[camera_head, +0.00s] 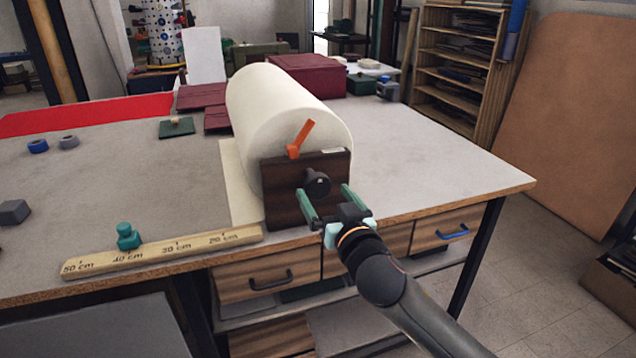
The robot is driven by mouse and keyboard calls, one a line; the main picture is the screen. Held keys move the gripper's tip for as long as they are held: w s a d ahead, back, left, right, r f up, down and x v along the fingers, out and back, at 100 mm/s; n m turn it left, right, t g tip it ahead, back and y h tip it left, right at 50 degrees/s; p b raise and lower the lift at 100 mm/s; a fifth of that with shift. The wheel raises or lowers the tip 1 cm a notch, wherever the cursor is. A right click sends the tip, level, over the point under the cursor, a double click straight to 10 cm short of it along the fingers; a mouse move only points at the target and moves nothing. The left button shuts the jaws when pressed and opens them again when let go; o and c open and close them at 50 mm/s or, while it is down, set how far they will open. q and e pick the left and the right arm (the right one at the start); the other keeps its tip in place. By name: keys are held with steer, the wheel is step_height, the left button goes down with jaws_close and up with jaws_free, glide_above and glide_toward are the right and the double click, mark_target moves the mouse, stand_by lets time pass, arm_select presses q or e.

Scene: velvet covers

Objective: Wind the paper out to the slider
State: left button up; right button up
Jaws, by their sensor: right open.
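A large roll of cream paper (272,105) lies in a holder with a dark wooden end plate (283,212) near the table's front edge. A strip of paper (236,187) comes out flat on the table at its left. A black knob (317,182) sticks out of the end plate, and an orange pointer (301,137) stands above it. A wooden ruler (165,250) marked in centimetres runs along the front edge, with a green slider (128,237) near the 40 cm mark. My right gripper (326,205) is open, its green fingers on either side of the knob; contact is unclear. My left gripper is out of view.
A grey block (14,212), blue and grey rings (38,146), a green pad (176,128) and a red cloth (85,114) are on the table's left. Dark red boxes (309,75) stand behind the roll. The tabletop right of the roll is clear.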

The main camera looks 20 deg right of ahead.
mark_target(320, 187)
steer(key=shift+w+a, duration=0.1)
steer(key=shift+w, duration=2.35)
jaws_close()
